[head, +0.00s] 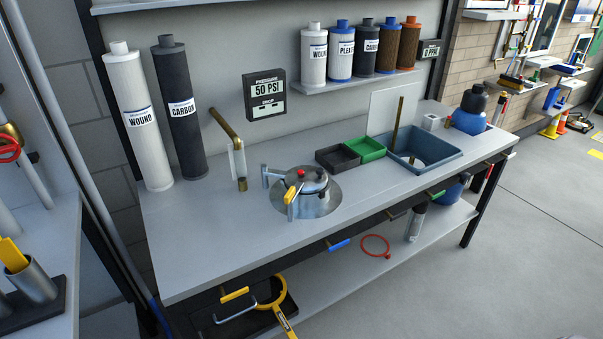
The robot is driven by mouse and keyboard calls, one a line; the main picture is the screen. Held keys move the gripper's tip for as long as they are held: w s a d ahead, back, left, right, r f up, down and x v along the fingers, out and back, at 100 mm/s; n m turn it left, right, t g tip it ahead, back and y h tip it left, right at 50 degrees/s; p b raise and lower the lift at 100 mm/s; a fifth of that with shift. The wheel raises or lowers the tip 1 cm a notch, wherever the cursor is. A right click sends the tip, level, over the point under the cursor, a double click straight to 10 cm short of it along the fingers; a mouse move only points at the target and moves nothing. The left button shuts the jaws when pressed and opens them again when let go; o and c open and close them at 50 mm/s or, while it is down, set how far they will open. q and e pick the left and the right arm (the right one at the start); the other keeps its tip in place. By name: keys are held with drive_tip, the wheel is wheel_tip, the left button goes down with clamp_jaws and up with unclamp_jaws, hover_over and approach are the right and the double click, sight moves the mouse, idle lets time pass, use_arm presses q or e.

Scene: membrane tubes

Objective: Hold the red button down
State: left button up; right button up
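A small red button (301,173) sits on top of the metal filter housing lid (308,182), which is in the middle of the grey workbench. The housing stands in a round metal basin (322,206) and has a yellow-handled lever (291,194) at its front left. I cannot tell from this view whether the button is pressed. Nothing touches the button from above. Neither of my grippers is in the head view.
Tall white (136,118) and dark (179,110) cartridges stand at the bench's back left. A brass pipe (224,125) rises between them and the housing. Black (338,158) and green (366,149) trays and a blue tub (425,148) sit right. The bench's front left is clear.

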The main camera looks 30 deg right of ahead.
clamp_jaws()
idle(1.3)
